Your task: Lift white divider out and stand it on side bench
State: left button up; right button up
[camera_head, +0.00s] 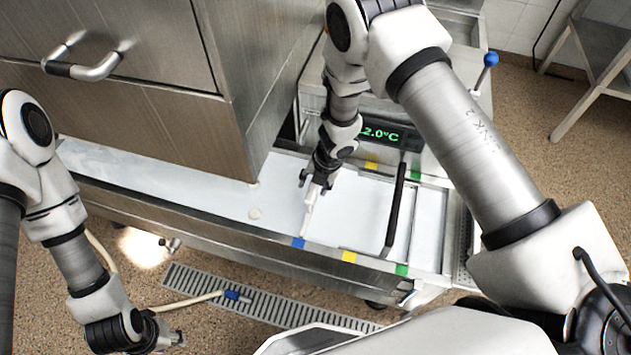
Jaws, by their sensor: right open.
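The white divider (308,216) shows as a narrow pale strip in the white-floored tank (215,240). Its near end is by the blue mark (298,243) on the tank's front rim. My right gripper (316,186) reaches down from above, with its open fingertips at the far part of this strip. I cannot tell whether the fingers touch it. My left gripper (178,340) hangs low at the lower left, over the floor and away from the divider; its finger opening is too unclear to judge. A metal bench or stand (606,52) is at the upper right, its top cut off by the frame.
A black bar (394,212) crosses the tank to the right of the divider. A steel cabinet (120,105) overhangs the tank's left part. A temperature display (382,134) and a blue-knobbed lever (489,62) stand behind. A hose (190,301) lies by the floor drain (285,308).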

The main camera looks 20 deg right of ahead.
grip_shut()
jog(key=shift+s+d+r+b, duration=0.1)
jog(key=shift+s+d+b, duration=0.4)
jog(key=shift+d+b, duration=0.3)
jog(key=shift+s+d+r+b, duration=0.1)
jog(key=shift+s+d+b, duration=0.35)
jog(key=shift+d+b, duration=0.4)
jog(key=shift+s+d+r+b, duration=0.1)
jog(key=shift+s+d+b, duration=0.45)
jog(key=shift+b, duration=0.4)
jog(key=shift+r, duration=0.2)
jog(key=shift+r+p, duration=1.15)
jog(key=shift+p, duration=0.15)
